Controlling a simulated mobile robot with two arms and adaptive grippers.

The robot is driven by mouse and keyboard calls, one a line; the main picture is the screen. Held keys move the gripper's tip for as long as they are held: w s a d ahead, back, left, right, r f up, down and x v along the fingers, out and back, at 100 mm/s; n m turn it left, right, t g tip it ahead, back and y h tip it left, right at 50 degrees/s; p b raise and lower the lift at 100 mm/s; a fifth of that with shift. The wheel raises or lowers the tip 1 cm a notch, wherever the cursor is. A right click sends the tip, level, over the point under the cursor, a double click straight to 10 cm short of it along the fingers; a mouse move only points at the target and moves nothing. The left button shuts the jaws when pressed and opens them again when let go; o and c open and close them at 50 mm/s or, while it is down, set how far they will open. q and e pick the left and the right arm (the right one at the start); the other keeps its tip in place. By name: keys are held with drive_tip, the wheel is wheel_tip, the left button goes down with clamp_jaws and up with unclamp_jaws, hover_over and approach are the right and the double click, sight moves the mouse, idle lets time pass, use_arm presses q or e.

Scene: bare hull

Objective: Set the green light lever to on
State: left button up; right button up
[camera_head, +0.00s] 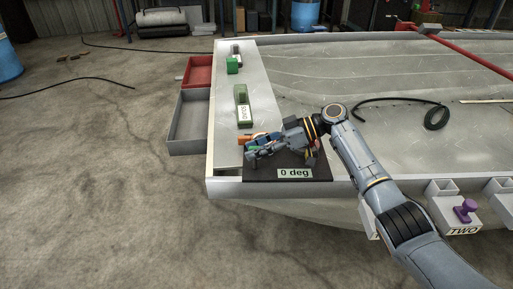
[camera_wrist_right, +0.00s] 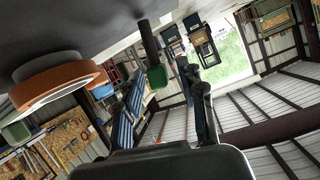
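The green-tipped lever (camera_wrist_right: 157,76) shows in the right wrist view as a dark shaft with a green knob, coming from a dark panel surface at the top. My right gripper (camera_wrist_right: 168,105) is open, with one finger on each side of the knob; whether either touches it I cannot tell. In the head view my right gripper (camera_head: 254,153) is low over the dark panel (camera_head: 310,160) labelled "0 deg". A bit of green (camera_head: 249,148) shows at its fingertips; the lever's shaft is mostly hidden there. My left gripper is not in view.
An orange and white round part (camera_wrist_right: 60,82) is close left in the wrist view. In the head view, a green block (camera_head: 242,94) and a label sit farther along the ledge. A red tray (camera_head: 199,72) and grey tray (camera_head: 189,121) hang left. A purple knob (camera_head: 465,209) is right.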

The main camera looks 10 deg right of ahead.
drive_tip(key=v, duration=1.2)
